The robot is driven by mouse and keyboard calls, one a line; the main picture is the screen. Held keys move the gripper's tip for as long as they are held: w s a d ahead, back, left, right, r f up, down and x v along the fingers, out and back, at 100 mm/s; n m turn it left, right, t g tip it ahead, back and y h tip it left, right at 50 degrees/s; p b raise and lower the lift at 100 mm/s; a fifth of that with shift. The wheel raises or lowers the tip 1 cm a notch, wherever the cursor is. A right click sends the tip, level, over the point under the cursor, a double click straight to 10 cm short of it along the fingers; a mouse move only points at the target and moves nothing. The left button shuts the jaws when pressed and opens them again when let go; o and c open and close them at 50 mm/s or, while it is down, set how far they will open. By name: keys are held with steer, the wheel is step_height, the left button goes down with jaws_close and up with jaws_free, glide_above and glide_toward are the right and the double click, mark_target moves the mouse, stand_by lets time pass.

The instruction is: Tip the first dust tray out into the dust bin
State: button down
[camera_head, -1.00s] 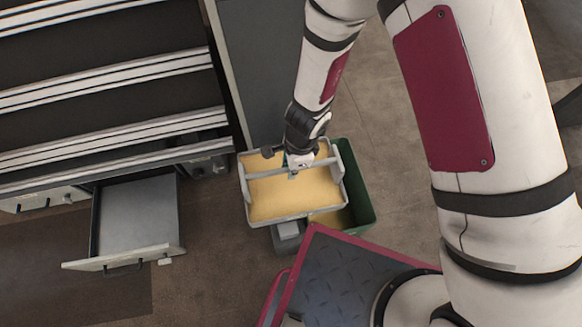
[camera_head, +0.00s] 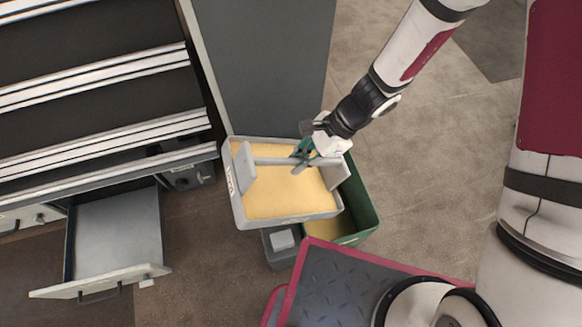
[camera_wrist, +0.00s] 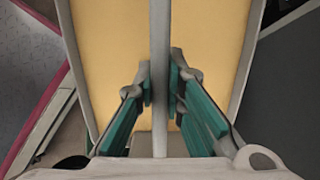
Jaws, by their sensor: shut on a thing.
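The dust tray (camera_head: 290,221) is a grey box with a crossbar handle, holding a layer of yellow dust. It looks about level in the head view. My gripper (camera_head: 303,157) is shut on the tray's crossbar; the wrist view shows the green fingers (camera_wrist: 160,85) on both sides of the bar, with the dust below. The dust bin (camera_head: 366,213) is a green box, partly hidden beneath the tray's right side. Some yellow shows inside the bin. The tray appears to be above the bin and partly to its left; the height gap cannot be told.
An open, empty drawer (camera_head: 118,235) juts out from the conveyor frame at left. A grey box (camera_head: 283,241) stands beside the bin. My red-edged base is just below the bin in the picture. Clear floor (camera_head: 440,190) lies to the right.

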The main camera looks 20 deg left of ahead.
steer(key=w+d+y, duration=0.1)
steer(key=d+g+y+b, duration=0.1)
steer(key=w+d+g+y+b, duration=0.1)
steer(key=shift+w+d+f, duration=0.3)
steer(key=shift+d+f, duration=0.05)
steer(key=shift+f, duration=0.05)
steer(key=shift+w+d+r+g+y+b, duration=0.1)
steer(key=shift+w+d+g+y+b, duration=0.5)
steer(key=shift+d+y, duration=0.4)
steer(key=shift+w+d+g+y+b, duration=0.35)
steer(key=shift+w+d+g+y, duration=0.35)
steer(key=shift+d, duration=0.45)
steer(key=shift+w+a, duration=0.1)
steer(key=shift+w, duration=0.1)
stand_by(1.0)
